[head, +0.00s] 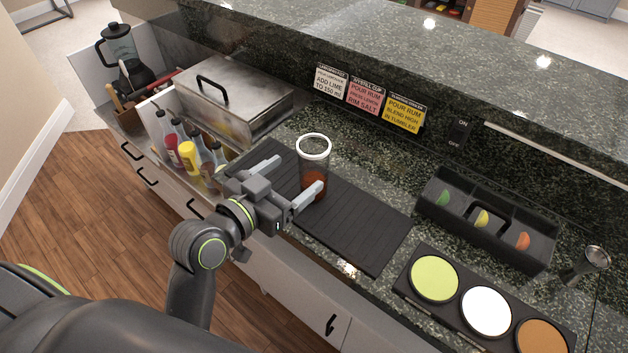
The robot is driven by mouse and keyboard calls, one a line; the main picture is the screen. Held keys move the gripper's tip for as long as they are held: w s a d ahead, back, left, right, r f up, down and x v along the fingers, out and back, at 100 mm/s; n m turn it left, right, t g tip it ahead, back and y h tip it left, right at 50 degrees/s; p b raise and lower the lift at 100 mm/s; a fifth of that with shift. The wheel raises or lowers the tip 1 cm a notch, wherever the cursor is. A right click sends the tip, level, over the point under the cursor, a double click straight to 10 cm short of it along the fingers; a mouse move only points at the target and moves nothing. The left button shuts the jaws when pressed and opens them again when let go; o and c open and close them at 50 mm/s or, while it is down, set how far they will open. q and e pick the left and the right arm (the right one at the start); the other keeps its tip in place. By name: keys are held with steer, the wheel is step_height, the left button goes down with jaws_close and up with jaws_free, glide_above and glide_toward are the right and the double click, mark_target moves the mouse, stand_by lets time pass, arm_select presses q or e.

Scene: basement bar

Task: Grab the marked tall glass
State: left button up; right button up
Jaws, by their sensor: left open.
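A tall clear glass (314,165) with a white rim and a reddish-brown lower part stands upright on the black bar mat (372,235). My left gripper (292,178) is open, its two grey fingers pointing toward the glass. The nearer finger overlaps the lower part of the glass in the picture, and the other finger is to the left of it. I cannot tell whether either finger touches it. My right gripper is not in view.
A steel box (233,98) and bottles (188,152) stand left of the mat. A black garnish caddy (487,218) and a tray of coloured rimming dishes (486,308) are at right. A metal jigger (590,262) stands far right. Recipe cards (364,95) line the back wall.

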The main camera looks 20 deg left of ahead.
mark_target(322, 151)
arm_select(q)
steer(key=x, duration=0.4)
steer(key=shift+w+p, duration=0.25)
steer(key=shift+p, duration=0.1)
steer(key=x, duration=0.2)
steer(key=p+x, duration=0.1)
steer(key=x, duration=0.1)
steer(key=shift+w+a+f, duration=0.15)
steer(key=shift+a+f, duration=0.05)
steer(key=shift+w+d+f, duration=0.2)
steer(key=shift+w, duration=0.35)
steer(key=c, duration=1.2)
steer(key=shift+c, duration=0.5)
steer(key=shift+r, duration=0.25)
